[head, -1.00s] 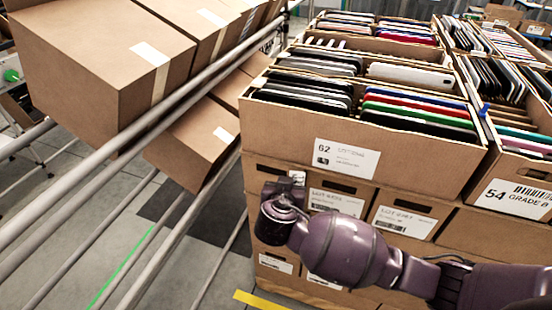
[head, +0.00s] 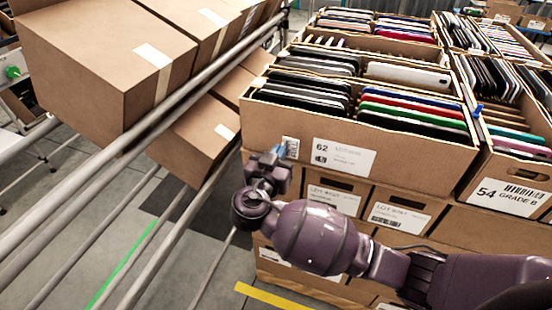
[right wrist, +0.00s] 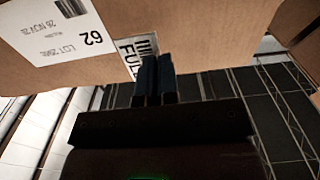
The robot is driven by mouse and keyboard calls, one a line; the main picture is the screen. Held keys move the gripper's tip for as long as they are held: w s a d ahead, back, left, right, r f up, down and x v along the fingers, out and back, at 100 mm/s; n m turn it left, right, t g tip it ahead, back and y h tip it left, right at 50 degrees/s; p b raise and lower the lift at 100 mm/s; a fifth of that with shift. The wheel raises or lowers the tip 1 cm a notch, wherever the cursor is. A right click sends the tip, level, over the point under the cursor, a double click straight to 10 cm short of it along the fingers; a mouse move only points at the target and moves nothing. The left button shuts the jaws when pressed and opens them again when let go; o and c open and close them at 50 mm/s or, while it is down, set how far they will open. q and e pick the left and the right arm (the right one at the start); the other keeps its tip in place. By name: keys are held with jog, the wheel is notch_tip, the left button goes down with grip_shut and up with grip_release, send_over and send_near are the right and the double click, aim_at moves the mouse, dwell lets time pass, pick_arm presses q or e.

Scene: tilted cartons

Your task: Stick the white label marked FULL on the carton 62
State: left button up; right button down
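Carton 62 (head: 420,165) is an open brown box full of thin devices, with a printed 62 label (head: 343,156) on its front. It also fills the top of the right wrist view (right wrist: 200,25). The white FULL label (head: 291,148) is at the carton's front, left of the 62 label. In the right wrist view the FULL label (right wrist: 131,58) looks nearly parallel to the cardboard; I cannot tell whether it touches. My right gripper (head: 280,150) has its fingers (right wrist: 155,78) together over the label's edge. My left gripper is not in view.
A sloping rail rack with closed cartons (head: 110,70) stands at the left. Carton 54 (head: 500,185) is at the right. Other labelled cartons (head: 400,212) are stacked below carton 62. Open floor lies between rack and stack.

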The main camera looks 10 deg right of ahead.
jog(key=x, duration=0.4)
dwell(0.6)
jog(key=shift+w+d, duration=0.15)
dwell(0.6)
dwell(0.3)
jog(key=c, duration=1.3)
grip_release()
